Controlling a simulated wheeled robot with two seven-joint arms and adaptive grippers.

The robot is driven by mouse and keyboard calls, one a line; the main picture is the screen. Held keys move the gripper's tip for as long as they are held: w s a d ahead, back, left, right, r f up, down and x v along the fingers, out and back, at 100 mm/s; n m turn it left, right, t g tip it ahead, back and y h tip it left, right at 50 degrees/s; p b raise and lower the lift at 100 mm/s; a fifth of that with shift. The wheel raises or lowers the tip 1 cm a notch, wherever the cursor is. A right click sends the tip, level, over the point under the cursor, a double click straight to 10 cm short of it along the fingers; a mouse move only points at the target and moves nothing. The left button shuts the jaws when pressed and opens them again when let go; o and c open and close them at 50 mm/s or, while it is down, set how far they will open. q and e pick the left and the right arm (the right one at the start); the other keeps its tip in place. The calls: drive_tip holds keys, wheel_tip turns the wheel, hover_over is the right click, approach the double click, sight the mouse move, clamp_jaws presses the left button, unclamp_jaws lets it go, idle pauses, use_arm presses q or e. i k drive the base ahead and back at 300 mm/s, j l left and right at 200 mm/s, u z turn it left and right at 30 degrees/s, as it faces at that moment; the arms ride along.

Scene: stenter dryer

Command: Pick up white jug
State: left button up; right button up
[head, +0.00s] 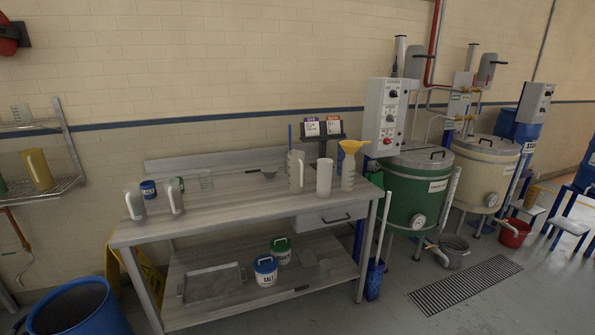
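A taller whitish jug (296,171) stands toward the right of the bench top. A plain pale cylinder (324,178) stands beside it. I cannot tell which one is the task's white jug. Neither of my grippers is in view.
A jug with a yellow funnel (348,172) stands at the bench's right. Tubs and a tray (212,283) are on the lower shelf. A blue barrel (78,308) and green vat (418,188) flank the bench.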

sight(296, 159)
drive_tip(key=i, duration=1.4)
drive_tip(key=u, duration=0.1)
